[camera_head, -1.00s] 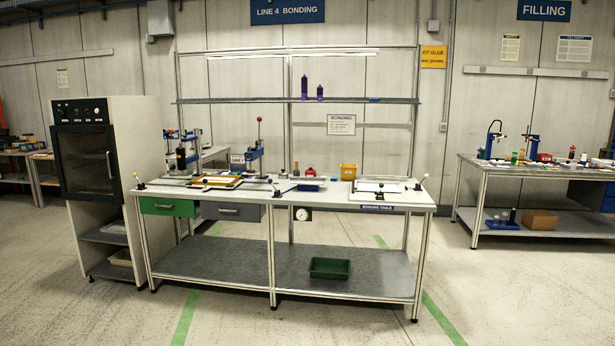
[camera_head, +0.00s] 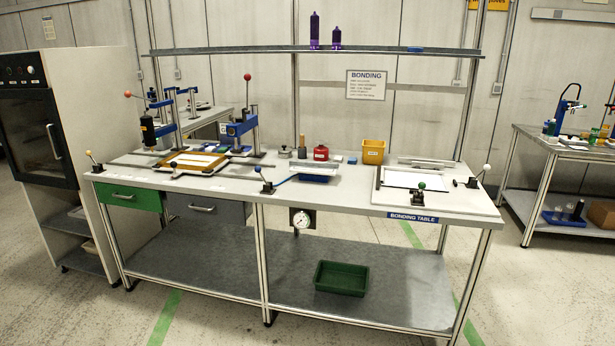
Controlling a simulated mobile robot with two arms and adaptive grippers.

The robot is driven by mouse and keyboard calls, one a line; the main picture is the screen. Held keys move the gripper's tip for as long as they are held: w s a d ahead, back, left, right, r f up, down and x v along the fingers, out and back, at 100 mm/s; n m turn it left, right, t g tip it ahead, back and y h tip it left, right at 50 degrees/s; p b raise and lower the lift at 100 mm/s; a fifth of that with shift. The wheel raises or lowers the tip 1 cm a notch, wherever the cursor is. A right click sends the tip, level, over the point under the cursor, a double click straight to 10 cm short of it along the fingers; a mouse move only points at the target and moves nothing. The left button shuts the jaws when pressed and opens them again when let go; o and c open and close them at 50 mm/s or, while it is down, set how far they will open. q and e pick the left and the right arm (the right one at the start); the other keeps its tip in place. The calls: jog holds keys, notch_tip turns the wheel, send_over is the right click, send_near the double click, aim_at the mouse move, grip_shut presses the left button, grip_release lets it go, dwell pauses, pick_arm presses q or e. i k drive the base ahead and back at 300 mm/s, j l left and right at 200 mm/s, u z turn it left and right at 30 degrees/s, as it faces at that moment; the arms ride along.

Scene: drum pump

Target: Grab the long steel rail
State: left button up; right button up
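A long, thin steel-coloured bar (camera_head: 432,164), which may be the long steel rail, lies along the back of the white-framed fixture at the right end of the bonding table (camera_head: 335,198). A pale panel (camera_head: 408,179) lies in front of it. Another thin metal strip shows near the left clamps, too small to tell apart clearly. Neither of my grippers is in view.
Blue clamp presses (camera_head: 240,128) and a wood-framed fixture (camera_head: 192,162) stand on the table's left. A yellow bin (camera_head: 373,151) and red pot (camera_head: 321,153) sit mid-table. A cabinet (camera_head: 40,130) stands left. The floor in front looks clear.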

aim_at(293, 163)
jog(key=i+l+u, duration=0.1)
jog(key=i, duration=0.25)
jog(key=i+l, duration=0.25)
jog(key=i+l+u, duration=0.15)
jog(key=i+u, duration=0.25)
jog(key=i+l+u, duration=0.2)
jog(key=u, duration=0.25)
